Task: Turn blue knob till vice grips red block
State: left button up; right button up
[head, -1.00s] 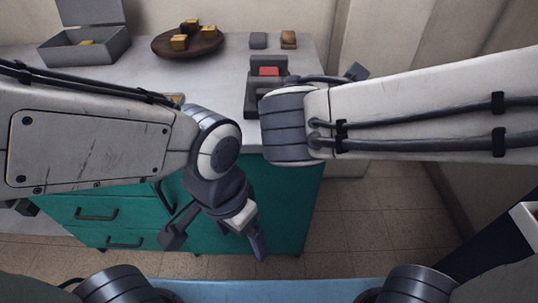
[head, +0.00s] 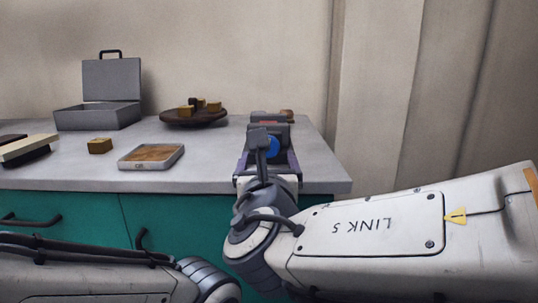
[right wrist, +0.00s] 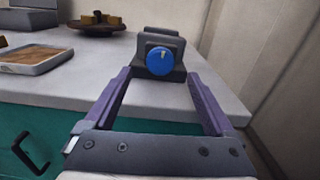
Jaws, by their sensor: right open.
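The blue knob (head: 272,147) is on the near face of the grey vice (head: 283,131) at the counter's right end. In the right wrist view the knob (right wrist: 160,61) faces me, with a pale mark near its top, on the vice body (right wrist: 176,42). My right gripper (right wrist: 158,78) is open, its two purple fingers spread either side of the knob's line. The knob appears just beyond the fingertips, and I see no contact. Only a reddish sliver of the red block (head: 268,123) shows in the head view; jaw contact is hidden. My left gripper is out of view.
A brown plate (head: 166,120) with small cubes and an open grey box (head: 72,118) stand farther back. The counter front edge runs below my right gripper; a wall is behind.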

jog(key=w, duration=0.7)
jog(key=c, duration=1.4)
